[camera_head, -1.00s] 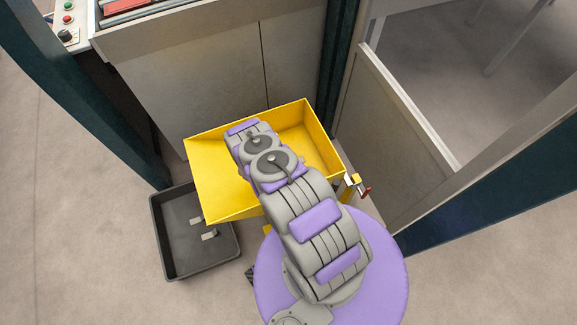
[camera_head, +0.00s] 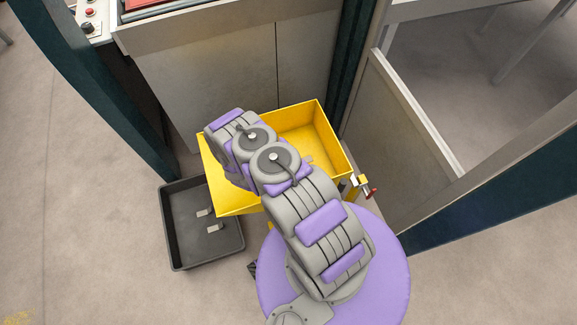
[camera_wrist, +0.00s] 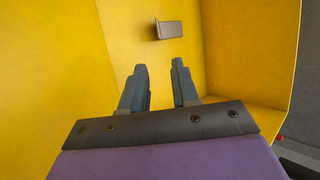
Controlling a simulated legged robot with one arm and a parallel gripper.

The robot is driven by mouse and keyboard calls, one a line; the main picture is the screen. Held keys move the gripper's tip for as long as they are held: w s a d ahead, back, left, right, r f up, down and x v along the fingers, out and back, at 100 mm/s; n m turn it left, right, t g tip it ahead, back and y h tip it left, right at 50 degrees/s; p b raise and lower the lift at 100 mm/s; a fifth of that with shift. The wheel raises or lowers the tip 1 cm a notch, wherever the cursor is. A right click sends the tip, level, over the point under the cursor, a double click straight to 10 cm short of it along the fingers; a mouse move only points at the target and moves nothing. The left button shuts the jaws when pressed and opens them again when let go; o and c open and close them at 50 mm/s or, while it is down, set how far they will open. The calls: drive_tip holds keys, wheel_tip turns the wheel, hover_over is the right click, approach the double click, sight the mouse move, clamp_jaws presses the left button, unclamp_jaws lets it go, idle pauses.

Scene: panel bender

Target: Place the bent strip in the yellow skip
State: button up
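The yellow skip (camera_head: 222,190) stands in front of the machine, with my arm reaching over it. The wrist view looks into it, and its yellow wall (camera_wrist: 245,50) fills most of that picture. A small grey bent strip (camera_wrist: 168,30) lies inside the skip, beyond my fingertips and apart from them. A small light piece in the skip in the head view (camera_head: 308,159) looks like the same strip. My gripper (camera_wrist: 158,66) is open, with nothing between its fingers. My arm hides the gripper in the head view.
A dark tray (camera_head: 168,232) with two small metal pieces (camera_head: 210,220) sits on the floor left of the skip. The grey machine front (camera_head: 225,85) and dark posts (camera_head: 120,110) stand behind. Floor is clear at left.

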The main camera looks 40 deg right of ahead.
drive_tip(key=w+a+r+n+t+y, duration=0.1)
drive_tip(key=w+a+r+n+y, duration=0.25)
drive_tip(key=w+a+r, duration=0.35)
drive_tip(key=w+a+r+n+y, duration=0.2)
drive_tip(key=w+a+r+n, duration=0.3)
drive_tip(key=r, duration=0.4)
drive_tip(key=s+a+r+n+y, duration=0.1)
drive_tip(key=a+r+n+y, duration=0.2)
drive_tip(key=r, duration=0.7)
drive_tip(key=a+r+n+y, duration=0.1)
drive_tip(key=a+r+n, duration=0.2)
drive_tip(key=r+n, duration=0.45)
drive_tip(key=s+a+r+n+g+y, duration=0.1)
drive_tip(key=s+a+r+n+g, duration=0.15)
drive_tip(key=s+r+n, duration=1.1)
drive_tip(key=s+d+r+n+g, duration=0.1)
drive_tip(key=s+r, duration=0.3)
drive_tip(key=s, duration=0.4)
drive_tip(key=s+d+r+n+g+h, duration=0.1)
drive_tip(key=s+r, duration=0.3)
drive_tip(key=s, duration=0.4)
drive_tip(key=s+d+r+n+g+h, duration=0.1)
drive_tip(key=s+d+r+n, duration=0.2)
drive_tip(key=s+r, duration=0.2)
drive_tip(key=s, duration=0.3)
drive_tip(key=shift+s+d, duration=0.15)
drive_tip(key=shift+d, duration=0.1)
